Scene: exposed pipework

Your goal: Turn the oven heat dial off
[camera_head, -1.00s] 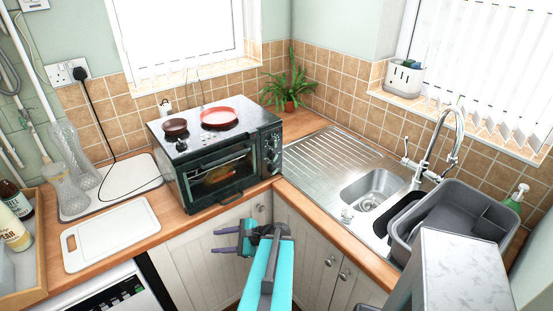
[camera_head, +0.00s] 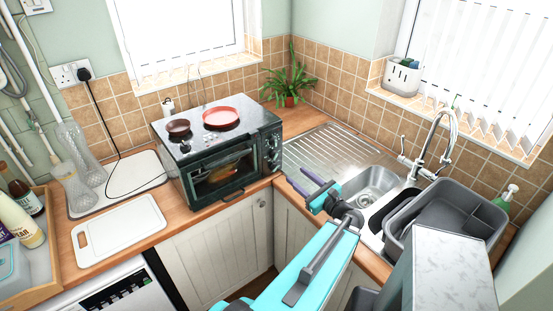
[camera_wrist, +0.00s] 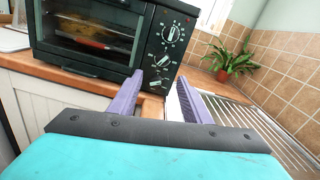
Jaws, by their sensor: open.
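A black countertop oven (camera_head: 222,155) stands in the corner of the worktop, with food visible behind its glass door. Its control panel (camera_head: 271,153) is on the right of its front. In the wrist view several silver dials (camera_wrist: 171,35) sit in a column on this panel; their labels are too small to read. My gripper (camera_head: 309,181) is open and empty, in front of and to the right of the oven, over the worktop edge by the sink. In the wrist view its purple fingers (camera_wrist: 160,97) point toward the panel's lower part, apart from the dials.
The steel sink (camera_head: 372,186) with a tall tap and a grey dish rack (camera_head: 440,215) are at the right. A white chopping board (camera_head: 119,228) lies at the left.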

